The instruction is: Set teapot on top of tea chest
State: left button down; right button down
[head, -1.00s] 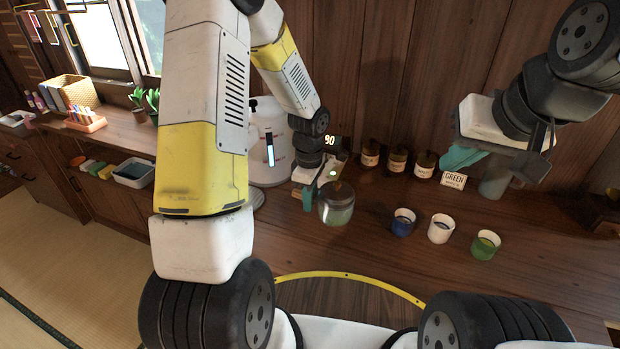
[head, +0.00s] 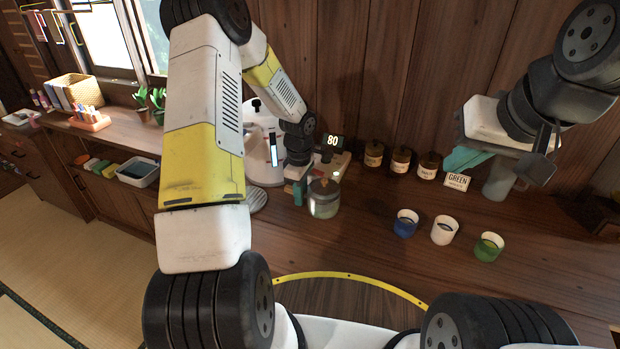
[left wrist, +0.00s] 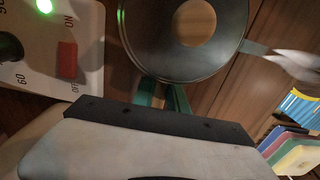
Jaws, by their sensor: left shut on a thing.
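The teapot (head: 323,205) is a greenish glass pot with a dark lid, at the middle of the counter beside the white boiler. In the left wrist view its round lid with a wooden knob (left wrist: 195,22) fills the top middle. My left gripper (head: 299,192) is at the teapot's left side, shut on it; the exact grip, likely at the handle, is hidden. I cannot tell whether the teapot touches the counter. My right gripper (head: 482,165), with a teal finger, is at the right above the counter near a grey cylinder; its jaw state is unclear. I cannot clearly identify a tea chest.
Several brown jars (head: 401,161) and a GREEN sign (head: 457,181) line the wall. Blue (head: 405,224), white (head: 444,230) and green (head: 488,246) cups stand in front. The counter between teapot and cups is clear.

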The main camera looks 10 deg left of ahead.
pick_arm(q)
jog(key=shift+f, duration=0.1)
jog(key=c, duration=1.3)
grip_release()
jog(key=s+r+m+t, duration=0.1)
jog(key=s+r+m, duration=0.1)
jog(key=r, duration=0.9)
jog(key=s+r+m+t, duration=0.1)
jog(key=s+r+m, duration=0.15)
jog(key=r, duration=0.85)
jog(key=s+r+m+t, duration=0.1)
jog(key=s+r+m, duration=0.3)
jog(key=s, duration=0.2)
jog(key=s+d+r+m+t+h, duration=0.1)
jog(key=s+r+m, duration=0.2)
jog(key=s, duration=0.4)
jog(key=s+d+r+m+t+h, duration=0.1)
jog(key=s+r+m+t, duration=0.1)
jog(key=s+r+m, duration=0.2)
jog(key=shift+s+d+r+m, duration=0.15)
jog(key=shift+s+m, duration=0.1)
jog(key=shift+s, duration=0.5)
jog(key=shift+s+d+r+m, duration=0.1)
jog(key=shift+s+r+m, duration=0.1)
jog(key=shift+s, duration=0.5)
